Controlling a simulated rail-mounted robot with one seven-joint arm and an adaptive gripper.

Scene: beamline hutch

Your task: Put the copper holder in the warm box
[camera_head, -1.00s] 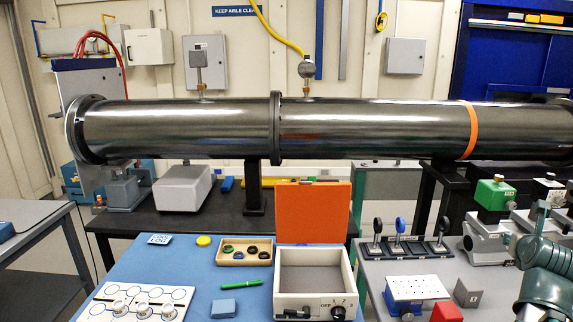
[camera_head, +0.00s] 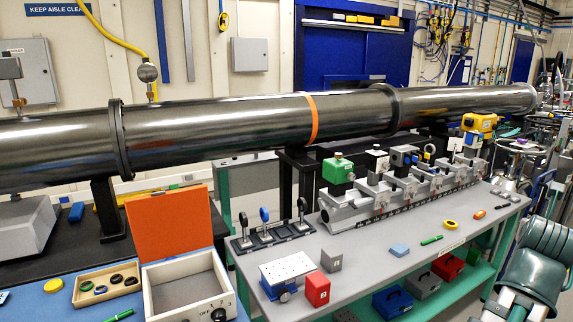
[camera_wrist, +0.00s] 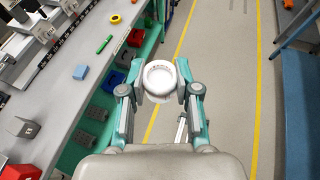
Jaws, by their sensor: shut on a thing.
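In the wrist view my gripper (camera_wrist: 160,82) is shut on a round, pale holder (camera_wrist: 159,76) with a raised ring and small dark marks on its top. It looks white or silver, and I cannot make out any copper colour. The gripper holds it above the aisle floor, clear of the benches. The warm box (camera_head: 150,304) is at the lower left in the head view, a white box with a knob marked OFF. Its orange lid (camera_head: 170,222) stands open and its grey inside looks empty. The gripper's fingers are out of the head view.
The grey bench (camera_head: 380,275) carries a rail assembly, a red block (camera_head: 317,288), a grey block (camera_head: 331,258) and a lens stand (camera_head: 272,236). A wooden tray of rings (camera_head: 107,286) sits left of the warm box. The long beam pipe (camera_head: 220,130) runs behind.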

